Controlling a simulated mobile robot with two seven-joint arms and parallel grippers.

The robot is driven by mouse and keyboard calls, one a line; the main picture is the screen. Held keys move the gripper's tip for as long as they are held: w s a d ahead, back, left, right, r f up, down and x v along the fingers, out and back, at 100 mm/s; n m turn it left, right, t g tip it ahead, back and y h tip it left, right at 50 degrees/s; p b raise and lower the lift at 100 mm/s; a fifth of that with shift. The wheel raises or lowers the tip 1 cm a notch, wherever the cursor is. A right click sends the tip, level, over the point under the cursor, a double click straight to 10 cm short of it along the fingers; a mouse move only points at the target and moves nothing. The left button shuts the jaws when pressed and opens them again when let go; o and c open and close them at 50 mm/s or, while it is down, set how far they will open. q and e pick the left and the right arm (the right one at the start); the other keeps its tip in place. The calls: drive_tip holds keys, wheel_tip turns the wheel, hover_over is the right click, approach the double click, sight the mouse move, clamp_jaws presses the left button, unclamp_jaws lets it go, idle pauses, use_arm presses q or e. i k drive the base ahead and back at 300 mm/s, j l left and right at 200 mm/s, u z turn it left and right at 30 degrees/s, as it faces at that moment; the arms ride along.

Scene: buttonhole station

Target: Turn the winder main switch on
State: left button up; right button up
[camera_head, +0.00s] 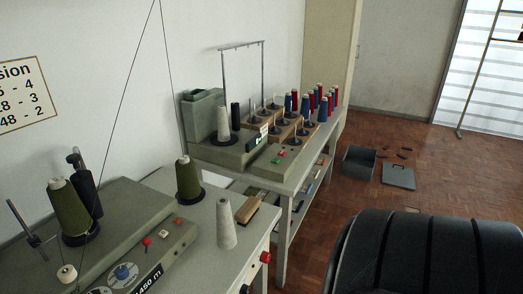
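Neither of my grippers shows in this view. A grey-green machine (150,250) stands on the near table, with olive thread cones, a blue-centred dial (123,272), a red knob (146,241), an orange button (177,221) and a label ending in "450 m". A red knob (265,257) sticks out at the near table's right side. A second grey-green machine (225,152) stands on the far table, with a small lit green display and small red and green controls (279,156). I cannot tell which control is the winder main switch.
Red and blue spools (322,108) stand on the far table (287,186). A loose pale cone (226,225) stands on the near table. An open grey box (359,164) and its lid (398,177) lie on the floor. A dark ribbed shape (430,255) fills the lower right.

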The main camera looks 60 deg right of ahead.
sight(266, 257)
drive_tip(key=z, duration=1.55)
drive_tip(key=j+z, duration=0.25)
drive_tip(key=l+u, duration=0.25)
drive_tip(key=l, duration=0.2)
drive_tip(key=l+u, duration=0.25)
drive_tip(key=l, duration=0.5)
drive_tip(key=i+u, duration=0.05)
